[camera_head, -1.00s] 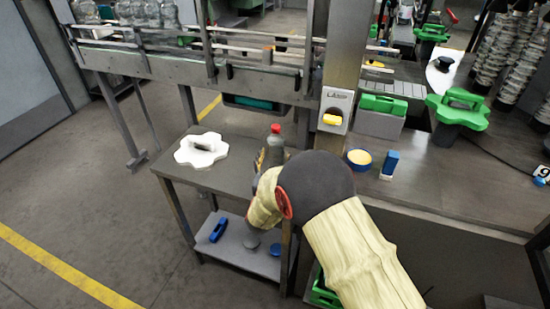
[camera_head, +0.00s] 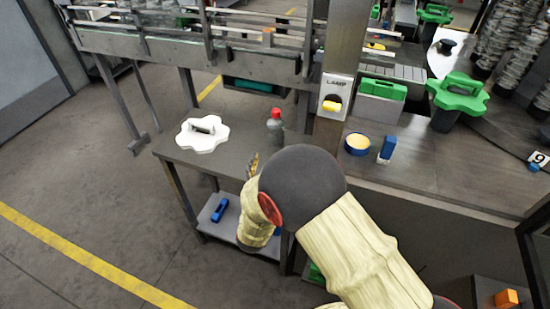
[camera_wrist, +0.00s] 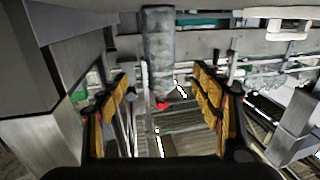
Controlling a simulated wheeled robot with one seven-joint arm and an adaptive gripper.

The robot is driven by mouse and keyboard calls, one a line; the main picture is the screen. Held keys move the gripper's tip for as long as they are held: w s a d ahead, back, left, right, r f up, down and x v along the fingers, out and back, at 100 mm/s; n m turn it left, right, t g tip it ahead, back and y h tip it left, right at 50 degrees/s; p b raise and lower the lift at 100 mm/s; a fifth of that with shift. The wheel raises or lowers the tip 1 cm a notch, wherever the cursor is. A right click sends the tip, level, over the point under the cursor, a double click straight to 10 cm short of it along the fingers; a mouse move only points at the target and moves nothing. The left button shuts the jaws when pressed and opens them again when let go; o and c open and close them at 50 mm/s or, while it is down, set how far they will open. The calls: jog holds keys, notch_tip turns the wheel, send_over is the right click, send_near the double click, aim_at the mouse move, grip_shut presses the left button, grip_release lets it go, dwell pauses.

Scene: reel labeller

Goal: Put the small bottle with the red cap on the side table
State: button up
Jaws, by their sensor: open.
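The small bottle (camera_head: 275,129) is grey and see-through with a red cap. It stands upright on the grey side table (camera_head: 232,162), near its back right edge. In the wrist view the bottle (camera_wrist: 158,45) appears upside down, its red cap (camera_wrist: 162,104) lower in the picture. My gripper (camera_head: 252,163) is over the table, on the near side of the bottle and apart from it in the head view. In the wrist view my gripper (camera_wrist: 160,76) has its fingers spread wide, with the bottle seen between and beyond them. My arm hides the table's right front part.
A white flower-shaped piece (camera_head: 202,134) lies on the table's left. A blue object (camera_head: 219,210) is on the lower shelf (camera_head: 210,225). A post with a yellow lamp switch (camera_head: 333,104) stands right of the bottle. A conveyor (camera_head: 180,45) runs behind.

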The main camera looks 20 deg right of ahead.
jog(key=w+a+r+n+g+y, duration=0.1)
jog(key=a+r+y, duration=0.15)
jog(key=r, duration=0.25)
jog(key=w+a+r+g+y, duration=0.1)
jog(key=r+y, duration=0.2)
jog(key=r, duration=0.1)
jog(key=s+a+r+n+g+y, duration=0.1)
jog(key=s+r+n+g+y, duration=0.2)
jog(key=s+r, duration=0.35)
jog(key=s+d+r+g, duration=0.1)
jog(key=s+d+g, duration=0.2)
jog(key=s, duration=1)
jog(key=s+d+r+n+g, duration=0.1)
jog(key=s+d, duration=0.3)
jog(key=s, duration=1)
jog(key=shift+s+d+g+h, duration=0.15)
jog(key=shift+d+g+h, duration=0.3)
jog(key=shift+g, duration=0.45)
jog(key=shift+c, duration=0.5)
